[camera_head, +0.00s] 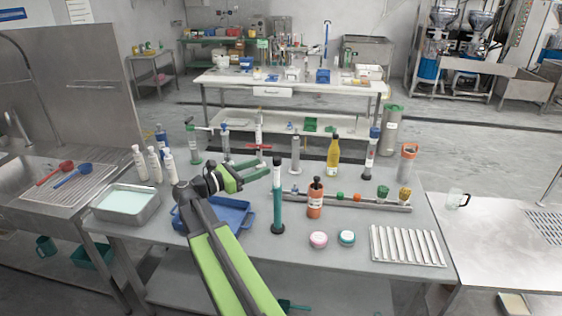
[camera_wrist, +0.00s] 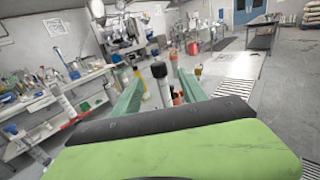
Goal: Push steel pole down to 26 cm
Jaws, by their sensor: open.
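The steel pole (camera_head: 277,178) stands upright on the grey table, with a black top, a short pale section, a teal lower body and a black round foot. My gripper (camera_head: 266,169) is open and empty, level with the pole's upper part, its green fingers pointing right at it. In the wrist view the pole (camera_wrist: 164,94) shows as a grey rod with a black cap, in line with the gap between the fingers of my gripper (camera_wrist: 158,74). I cannot tell whether the fingertips reach around it. The foot is hidden in the wrist view.
An orange bottle (camera_head: 315,203) stands close right of the pole. A blue tray (camera_head: 240,222) lies under my arm. Pink (camera_head: 318,239) and teal (camera_head: 347,238) round pots sit in front. Behind are a grey cylinder (camera_head: 296,155) and a yellow bottle (camera_head: 332,157).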

